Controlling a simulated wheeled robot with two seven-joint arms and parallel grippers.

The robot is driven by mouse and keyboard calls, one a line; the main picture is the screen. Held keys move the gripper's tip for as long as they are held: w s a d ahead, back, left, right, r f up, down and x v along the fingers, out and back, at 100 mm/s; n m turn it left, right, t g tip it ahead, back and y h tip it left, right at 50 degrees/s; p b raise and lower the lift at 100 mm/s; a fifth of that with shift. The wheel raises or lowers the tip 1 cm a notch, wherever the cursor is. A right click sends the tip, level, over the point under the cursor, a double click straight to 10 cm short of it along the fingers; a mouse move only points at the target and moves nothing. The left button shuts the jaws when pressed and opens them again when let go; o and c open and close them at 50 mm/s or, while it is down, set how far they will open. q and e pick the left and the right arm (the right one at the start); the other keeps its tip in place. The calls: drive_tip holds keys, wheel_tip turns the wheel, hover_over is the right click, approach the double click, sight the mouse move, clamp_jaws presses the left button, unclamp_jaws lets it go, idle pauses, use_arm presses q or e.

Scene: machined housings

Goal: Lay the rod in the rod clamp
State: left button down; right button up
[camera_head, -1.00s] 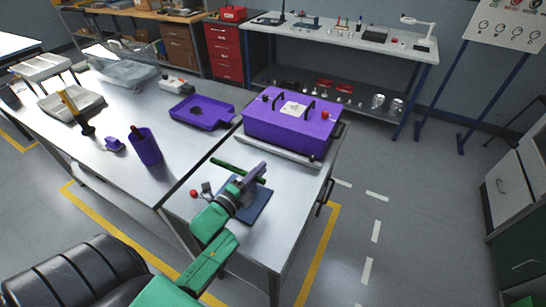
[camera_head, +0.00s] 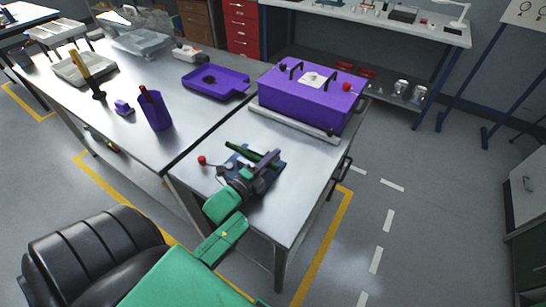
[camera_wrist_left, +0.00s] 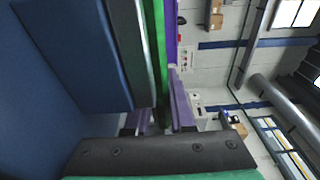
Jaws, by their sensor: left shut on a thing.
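The green rod (camera_head: 252,153) is held by my left gripper (camera_head: 267,163), whose purple fingers are shut on it. In the left wrist view the rod (camera_wrist_left: 158,40) runs up and down between the fingers (camera_wrist_left: 162,118). The rod clamp has a blue base (camera_head: 280,165) and a lever with a red ball (camera_head: 202,160), and stands on the near table. In the head view the rod lies across the clamp's area; the arm hides part of the clamp. A blue block (camera_wrist_left: 60,60) and a dark jaw-like strip are close beside the rod. I cannot tell whether the rod touches the clamp.
A purple housing box (camera_head: 310,95) with handles stands behind the clamp, a grey bar (camera_head: 295,125) in front of it. A purple tray (camera_head: 215,82) and purple cup (camera_head: 155,112) are on the left table. Bare tabletop (camera_head: 290,205) lies right of the clamp.

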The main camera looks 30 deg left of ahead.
use_arm(q)
drive_tip(key=shift+f, duration=0.2)
idle(0.6)
drive_tip(key=c, duration=0.7)
unclamp_jaws()
drive_tip(key=shift+s+f, duration=0.15)
drive_tip(key=shift+s, duration=0.35)
drive_tip(key=s, duration=0.4)
drive_tip(key=s+a+b, duration=0.1)
drive_tip(key=s, duration=0.4)
drive_tip(key=s+b, duration=0.1)
drive_tip(key=s, duration=0.3)
drive_tip(key=shift+s+a, duration=0.25)
